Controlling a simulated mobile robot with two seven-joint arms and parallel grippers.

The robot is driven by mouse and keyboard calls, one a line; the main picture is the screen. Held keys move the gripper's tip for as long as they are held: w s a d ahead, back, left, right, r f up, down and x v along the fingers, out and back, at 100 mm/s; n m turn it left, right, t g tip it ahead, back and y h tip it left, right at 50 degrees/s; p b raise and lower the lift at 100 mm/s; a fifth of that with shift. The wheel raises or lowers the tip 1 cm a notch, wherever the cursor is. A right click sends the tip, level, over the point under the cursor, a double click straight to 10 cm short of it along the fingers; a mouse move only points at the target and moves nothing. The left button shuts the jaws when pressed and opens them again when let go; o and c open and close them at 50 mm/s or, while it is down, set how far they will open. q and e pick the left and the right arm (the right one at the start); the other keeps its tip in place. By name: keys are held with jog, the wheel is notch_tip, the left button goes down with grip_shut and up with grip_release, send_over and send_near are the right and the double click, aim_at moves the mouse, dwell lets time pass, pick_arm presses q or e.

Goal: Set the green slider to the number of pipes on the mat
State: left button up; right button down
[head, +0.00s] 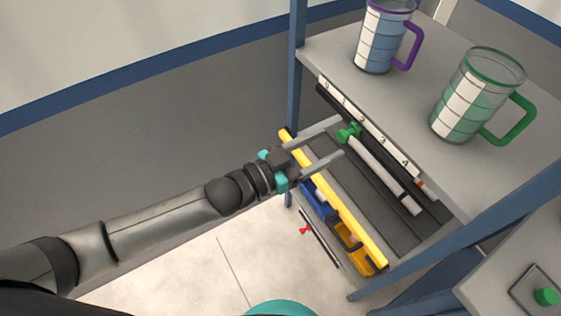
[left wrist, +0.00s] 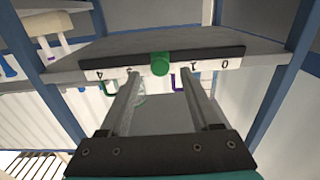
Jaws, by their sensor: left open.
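The green slider (head: 349,133) sits on a dark rail below a white number strip (head: 383,140) on the shelf edge. In the left wrist view the slider knob (left wrist: 160,63) stands between the 3 and the 1 and hides the mark there. My left gripper (head: 341,137) is open, its fingers (left wrist: 163,90) on either side of the knob, with nothing held; contact cannot be told. A whitish pipe-like piece (head: 385,174) lies lengthwise over the dark mat (head: 370,205) on the lower shelf. Whether it is one piece or several in line is unclear. My right gripper is not in view.
A purple-handled cup (head: 379,40) and a green-handled cup (head: 470,105) stand on the upper shelf. A yellow bar (head: 340,205) runs along the lower shelf front, with blue (head: 317,198) and orange (head: 355,258) bins below. Blue posts frame the rack. A green button (head: 546,297) is at bottom right.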

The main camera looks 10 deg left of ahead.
pick_arm(q)
jog(key=v, duration=1)
jog(key=shift+p, duration=0.4)
jog(key=w+a+f+n+y, duration=0.1)
jog(key=w+a+f+y, duration=0.15)
jog(key=f, duration=0.45)
jog(key=w+a+f+n+y, duration=0.1)
jog(key=a+f+n+y, duration=0.1)
jog(key=a+f+y, duration=0.35)
jog(key=s+a+f+n+g+y, duration=0.1)
jog(key=s+a+f+y, duration=0.15)
jog(key=f, duration=0.55)
jog(key=s+a+f+n+g+y, duration=0.1)
jog(key=s+a+f, duration=0.25)
jog(key=f, duration=0.45)
jog(key=s+f+n+g+y, duration=0.1)
jog(key=s+f+g, duration=0.3)
jog(key=s, duration=1)
jog(key=s+f+n+g+y, duration=0.1)
jog(key=s+f+g, duration=0.3)
jog(key=s+f, duration=0.6)
jog(key=s+n, duration=0.1)
jog(key=s, duration=0.3)
jog(key=shift+y, duration=0.35)
